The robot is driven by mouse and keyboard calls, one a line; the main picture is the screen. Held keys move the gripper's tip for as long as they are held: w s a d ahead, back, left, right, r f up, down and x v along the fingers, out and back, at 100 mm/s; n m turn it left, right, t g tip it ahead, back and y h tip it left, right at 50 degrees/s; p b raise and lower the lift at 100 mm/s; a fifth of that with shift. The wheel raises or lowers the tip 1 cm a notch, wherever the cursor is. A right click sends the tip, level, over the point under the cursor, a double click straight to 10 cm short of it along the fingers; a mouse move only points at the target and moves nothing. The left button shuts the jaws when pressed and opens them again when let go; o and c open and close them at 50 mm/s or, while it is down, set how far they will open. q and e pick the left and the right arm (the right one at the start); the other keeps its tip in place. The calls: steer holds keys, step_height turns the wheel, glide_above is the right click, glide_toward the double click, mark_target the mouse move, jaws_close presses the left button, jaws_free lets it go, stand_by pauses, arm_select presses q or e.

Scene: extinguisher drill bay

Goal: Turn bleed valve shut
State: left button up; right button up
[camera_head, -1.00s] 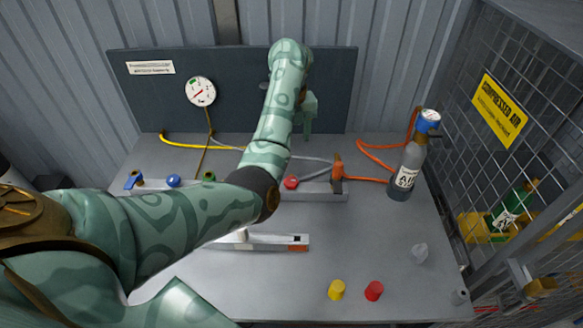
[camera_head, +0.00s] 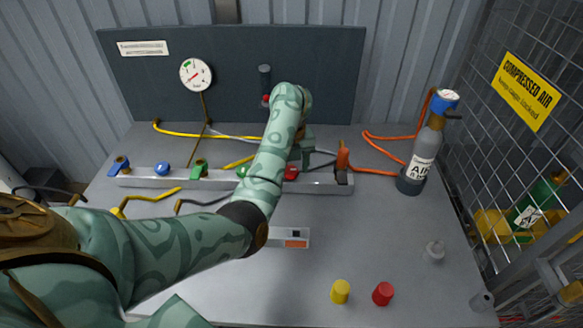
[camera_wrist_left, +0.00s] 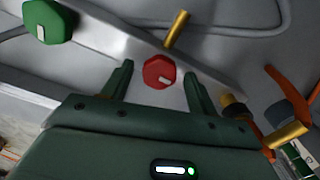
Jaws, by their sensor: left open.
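A grey manifold bar (camera_head: 215,184) lies across the table with several coloured knobs and levers. A red knob (camera_head: 291,173) sits near its right end, and I cannot read any label naming it the bleed valve. In the left wrist view the red knob (camera_wrist_left: 159,71) has a white mark and shows between the two fingers of my left gripper (camera_wrist_left: 158,80). The fingers are apart and do not visibly touch it. In the head view my left gripper (camera_head: 303,152) is just above the bar, partly hidden by my arm. My right gripper is not in view.
An orange lever (camera_head: 343,156) stands right of the red knob. A green knob (camera_wrist_left: 48,20) is to its left. A gauge (camera_head: 196,74) hangs on the back panel. An air cylinder (camera_head: 420,160) stands at right. Yellow (camera_head: 340,291) and red (camera_head: 383,293) caps lie in front.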

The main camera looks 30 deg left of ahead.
arm_select(q)
steer(key=shift+c, duration=0.3)
steer(key=c, duration=0.9)
steer(key=shift+c, duration=0.2)
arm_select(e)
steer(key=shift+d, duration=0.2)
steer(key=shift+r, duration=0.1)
